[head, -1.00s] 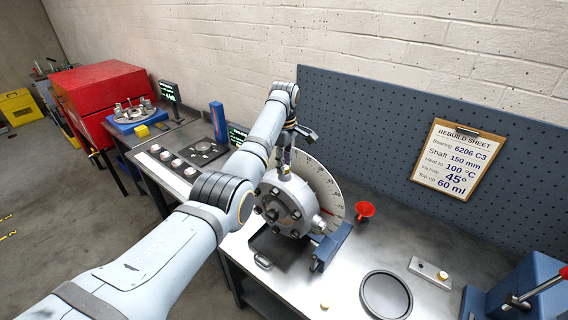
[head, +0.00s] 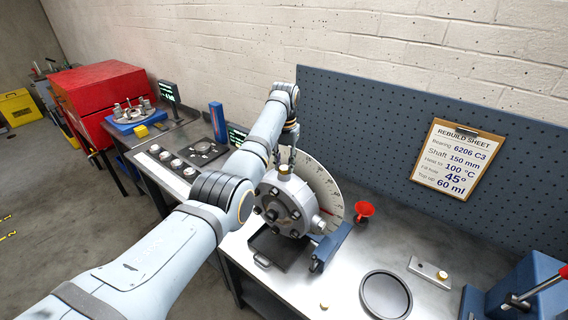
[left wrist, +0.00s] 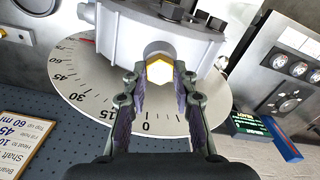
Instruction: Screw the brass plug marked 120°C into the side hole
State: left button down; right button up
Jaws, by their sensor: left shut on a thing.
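In the left wrist view a brass hexagonal plug (left wrist: 160,72) sits at the end of a round boss (left wrist: 160,47) on the grey housing (left wrist: 125,35). My left gripper (left wrist: 161,80) has a finger on each side of this plug and is shut on it. In the head view the left gripper (head: 288,152) comes down at the top of the housing (head: 285,210), where a brass plug (head: 284,168) shows. I cannot read any 120°C mark. A side boss (head: 318,224) sticks out at the housing's right. My right gripper is not in view.
A graduated disc (head: 330,195) stands behind the housing. A red funnel (head: 364,211), a round dark tray (head: 386,295) and a small plate (head: 428,269) with a brass piece (head: 442,275) lie to the right. A small brass piece (head: 323,306) lies near the front edge.

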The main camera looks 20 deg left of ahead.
pick_arm(q)
jog(key=m, duration=0.2)
jog(key=shift+s+f+m, duration=0.1)
jog(key=shift+f+m, duration=0.15)
jog(key=shift+m, duration=0.05)
jog(key=shift+m, duration=1.1)
jog(key=m, duration=0.4)
jog(key=shift+s+d+f, duration=0.1)
jog(key=m, duration=1)
jog(key=c, duration=1)
grip_release()
jog(key=shift+m, duration=0.3)
jog(key=shift+c, duration=0.7)
